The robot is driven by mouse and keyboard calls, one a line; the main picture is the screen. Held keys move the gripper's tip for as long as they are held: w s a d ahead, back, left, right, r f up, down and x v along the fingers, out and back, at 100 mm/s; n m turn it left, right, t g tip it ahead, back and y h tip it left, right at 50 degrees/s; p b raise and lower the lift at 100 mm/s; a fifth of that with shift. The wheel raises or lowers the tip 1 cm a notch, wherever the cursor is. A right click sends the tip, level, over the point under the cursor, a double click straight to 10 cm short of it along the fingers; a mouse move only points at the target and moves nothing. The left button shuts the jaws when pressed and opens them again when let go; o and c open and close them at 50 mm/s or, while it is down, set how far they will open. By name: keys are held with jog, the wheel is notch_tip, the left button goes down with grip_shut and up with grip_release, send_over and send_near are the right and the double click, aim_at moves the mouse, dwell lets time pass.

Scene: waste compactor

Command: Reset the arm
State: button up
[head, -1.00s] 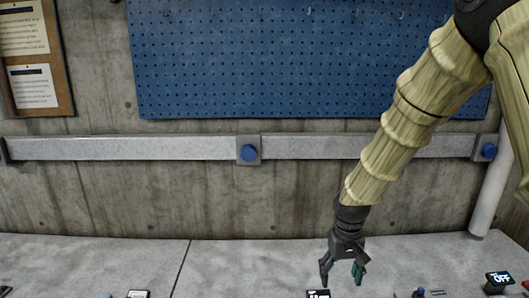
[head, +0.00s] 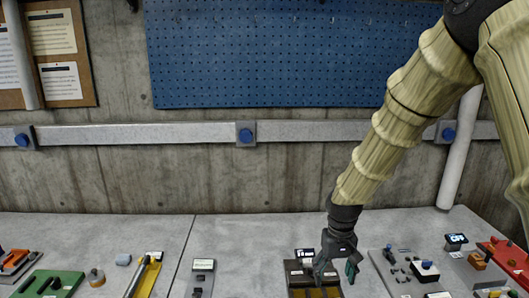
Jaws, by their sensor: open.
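My arm, in a pale ribbed sleeve, comes in from the upper right of the head view and bends down to the left. My gripper (head: 336,278) points downward, with its two dark fingers apart and nothing visible between them. It appears in front of or above a dark brown and yellow device (head: 300,268) on the grey table. I cannot tell the gap between the fingers and this device.
The grey table (head: 235,228) holds a green plate (head: 50,284), a yellow bar device (head: 146,278), a small grey panel (head: 201,277), a grey panel with parts (head: 398,272) and a red device (head: 507,256). A white pipe (head: 458,155) stands behind at right.

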jog(key=s+f+b, duration=0.2)
jog(key=s+f, duration=0.3)
jog(key=f, duration=0.5)
jog(key=s+f+b, duration=0.2)
jog(key=s+f, duration=0.2)
jog(key=f, duration=0.6)
jog(key=s+f+b, duration=0.2)
jog(key=s+f, duration=0.3)
jog(key=f, duration=0.5)
jog(key=s+d+f+b, duration=0.1)
jog(key=s+f+b, duration=0.2)
jog(key=s+f, duration=0.5)
jog(key=s+d+f+b, duration=0.2)
jog(key=s+f, duration=0.7)
jog(key=s, duration=0.5)
jog(key=shift+s+d+m+b, duration=0.2)
jog(key=shift+d+m+b, duration=0.15)
jog(key=shift+b, duration=0.4)
jog(key=shift+f, duration=0.1)
